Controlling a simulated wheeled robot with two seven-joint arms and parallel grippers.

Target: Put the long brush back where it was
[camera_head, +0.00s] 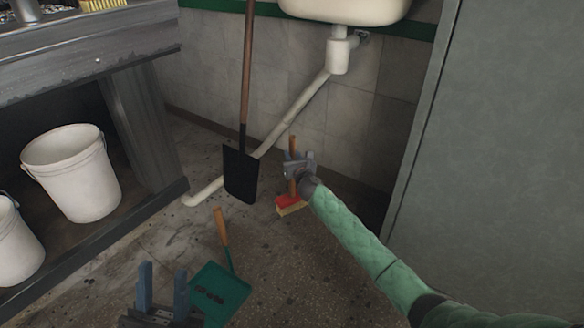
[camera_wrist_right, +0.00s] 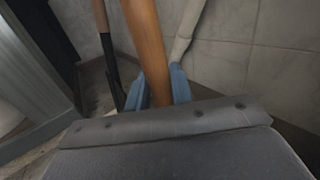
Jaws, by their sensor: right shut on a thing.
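The long brush (camera_head: 291,203) has a red head with pale bristles and a wooden handle. It stands upright, its head at or close to the floor near the tiled back wall; I cannot tell if the bristles touch the floor. My right gripper (camera_head: 292,163) is shut on its handle, and the wooden handle (camera_wrist_right: 147,50) runs up between the blue fingers (camera_wrist_right: 155,88) in the right wrist view. My left gripper (camera_head: 163,290) is at the bottom of the head view, with its two blue fingers apart and nothing visible between them.
A black shovel (camera_head: 241,175) stands left of the brush, before a white drain pipe (camera_head: 295,118). A green dustpan (camera_head: 218,295) with a wooden handle lies in front. A grey cabinet (camera_head: 490,130) stands right; white buckets (camera_head: 75,175) sit under the counter at left.

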